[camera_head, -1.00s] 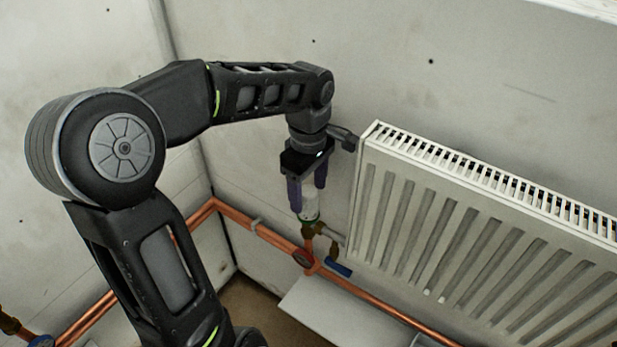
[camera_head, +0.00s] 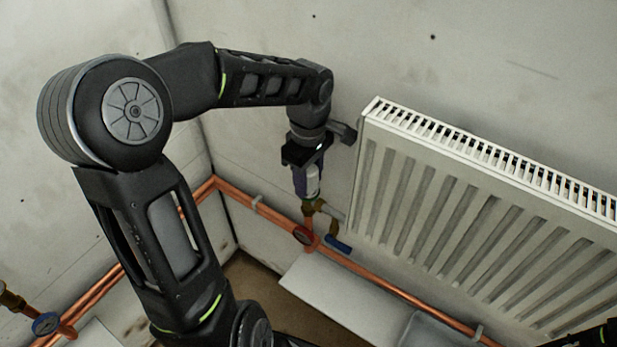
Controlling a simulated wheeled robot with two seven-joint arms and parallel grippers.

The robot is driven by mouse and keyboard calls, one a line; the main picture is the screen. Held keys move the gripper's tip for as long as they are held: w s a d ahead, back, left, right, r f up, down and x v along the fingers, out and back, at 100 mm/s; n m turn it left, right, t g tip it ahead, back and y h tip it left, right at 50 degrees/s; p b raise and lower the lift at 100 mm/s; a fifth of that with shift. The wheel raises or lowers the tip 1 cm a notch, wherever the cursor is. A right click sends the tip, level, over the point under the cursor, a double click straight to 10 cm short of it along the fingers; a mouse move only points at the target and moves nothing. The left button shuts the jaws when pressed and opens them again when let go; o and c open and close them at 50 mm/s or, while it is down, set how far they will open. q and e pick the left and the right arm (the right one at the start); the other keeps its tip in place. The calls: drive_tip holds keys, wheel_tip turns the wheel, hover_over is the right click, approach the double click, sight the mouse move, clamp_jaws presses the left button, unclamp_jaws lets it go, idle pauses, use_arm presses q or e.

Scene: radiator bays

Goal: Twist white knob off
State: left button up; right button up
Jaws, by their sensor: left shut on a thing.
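The white knob (camera_head: 313,183) sits upright on the brass valve (camera_head: 310,207) at the radiator's lower left. My left gripper (camera_head: 306,187) points down from above and is shut on the knob, with its purple fingers around it. One finger hides part of the knob. Only a dark piece that looks like part of my right arm shows at the lower right edge; its gripper is out of view.
The white radiator (camera_head: 450,215) stands close to the right of my left gripper. Copper pipes (camera_head: 370,277) run along the wall below. A pale panel (camera_head: 340,305) lies below.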

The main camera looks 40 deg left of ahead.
use_arm(q)
clamp_jaws()
drive_tip(key=shift+s+f+b, duration=0.1)
drive_tip(key=shift+f+b, duration=0.1)
drive_tip(key=shift+b, duration=0.1)
idle(0.6)
drive_tip(key=shift+f+n+b, duration=0.2)
drive_tip(key=shift+n+b, duration=0.2)
drive_tip(key=shift+b, duration=0.05)
drive_tip(key=n+b, duration=0.2)
drive_tip(key=shift+f+n, duration=0.15)
drive_tip(key=shift+n, duration=0.25)
drive_tip(key=n+b, duration=0.1)
drive_tip(key=n, duration=0.4)
drive_tip(key=shift+b, duration=0.4)
drive_tip(key=c, duration=0.6)
unclamp_jaws()
drive_tip(key=n, duration=0.2)
drive_tip(key=r+n, duration=0.1)
drive_tip(key=shift+s+d, duration=0.15)
drive_tip(key=shift+s, duration=0.2)
drive_tip(key=shift+o, duration=0.3)
drive_tip(key=shift+r+n, duration=0.1)
drive_tip(key=shift+n, duration=0.2)
